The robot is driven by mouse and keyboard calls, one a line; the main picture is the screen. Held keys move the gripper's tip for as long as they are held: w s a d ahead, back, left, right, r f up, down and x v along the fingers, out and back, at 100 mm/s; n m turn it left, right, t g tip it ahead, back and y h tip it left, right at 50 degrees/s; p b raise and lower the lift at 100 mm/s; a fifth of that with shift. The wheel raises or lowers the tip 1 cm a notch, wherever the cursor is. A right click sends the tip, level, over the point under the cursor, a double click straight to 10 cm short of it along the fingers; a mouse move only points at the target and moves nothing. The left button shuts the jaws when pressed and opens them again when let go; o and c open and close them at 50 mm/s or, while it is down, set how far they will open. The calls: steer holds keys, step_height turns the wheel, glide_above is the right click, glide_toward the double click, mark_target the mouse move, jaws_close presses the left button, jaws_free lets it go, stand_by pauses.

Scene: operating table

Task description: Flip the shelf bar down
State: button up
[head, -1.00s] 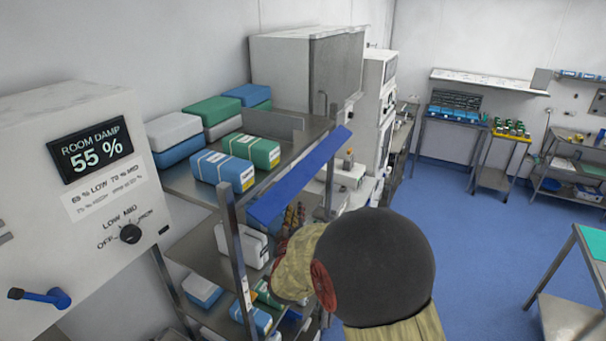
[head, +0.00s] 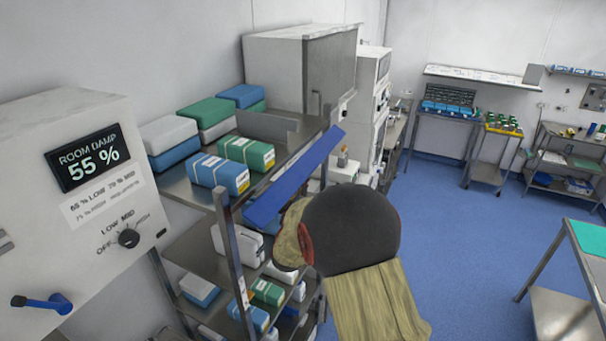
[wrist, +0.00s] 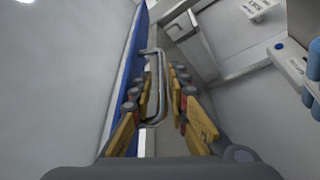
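The blue shelf bar (head: 290,180) runs slantwise along the front edge of the upper shelf, its flat face outward. In the wrist view the blue bar (wrist: 128,72) shows as a narrow strip left of the fingers. My gripper (wrist: 158,80) is open, with yellow and grey fingers on both sides of a thin metal loop (wrist: 152,52). Whether the fingers touch the loop I cannot tell. In the head view my dark, rounded arm link hides the gripper and covers the space near the bar's lower front end.
Blue and green packs (head: 219,171) lie on the upper shelf (head: 178,185), with more packs on lower shelves. A shelf post (head: 228,245) stands in front. A white control box (head: 60,120) is at left. Blue floor (head: 470,240) is open at right.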

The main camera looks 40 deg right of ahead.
steer(key=shift+w+d, duration=0.1)
steer(key=shift+d, duration=0.05)
steer(key=shift+c, duration=0.8)
jaws_close()
steer(key=shift+w+f+m+b, duration=0.15)
steer(key=shift+m+b, duration=0.15)
steer(key=shift+b, duration=0.65)
steer(key=w+m+h+b, duration=0.1)
steer(key=m+b, duration=0.2)
steer(key=b, duration=0.2)
steer(key=a+m+g+h+b, duration=0.1)
steer(key=m+b, duration=0.2)
steer(key=b, duration=0.2)
steer(key=w+m+g+h+b, duration=0.1)
steer(key=m+b, duration=0.1)
steer(key=b, duration=0.3)
steer(key=shift+w+a+f+m+h, duration=0.1)
steer(key=shift+w+a+m+h, duration=0.1)
steer(key=shift+w+m+h, duration=0.15)
steer(key=shift+g+b, duration=0.3)
steer(key=shift+g, duration=0.1)
